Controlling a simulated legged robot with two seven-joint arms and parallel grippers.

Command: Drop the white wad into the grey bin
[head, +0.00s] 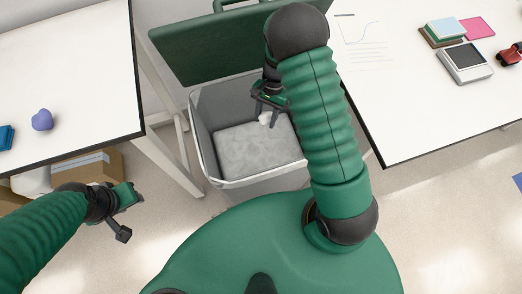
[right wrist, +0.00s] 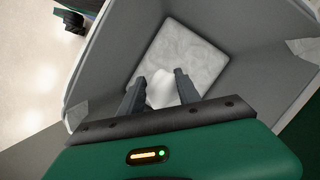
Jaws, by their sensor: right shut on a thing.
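The white wad (head: 265,118) is small and pale, held between the fingertips of my right gripper (head: 268,106). In the right wrist view the wad (right wrist: 162,90) sits between the two dark fingers, and the gripper (right wrist: 160,82) is shut on it. The grey bin (head: 197,140) stands below with its green lid open behind it. The wad is over the bin's opening; the bin's pale floor shows beneath it. My left gripper (head: 124,218) is at the lower left, away from the bin; its fingers show too poorly to judge.
A white table (head: 70,80) at the left holds a purple heart-shaped thing (head: 42,120) and a blue thing. A white table (head: 400,110) at the right holds a paper, a grey device (head: 465,62) and stacked books. A cardboard box (head: 90,172) is under the left table.

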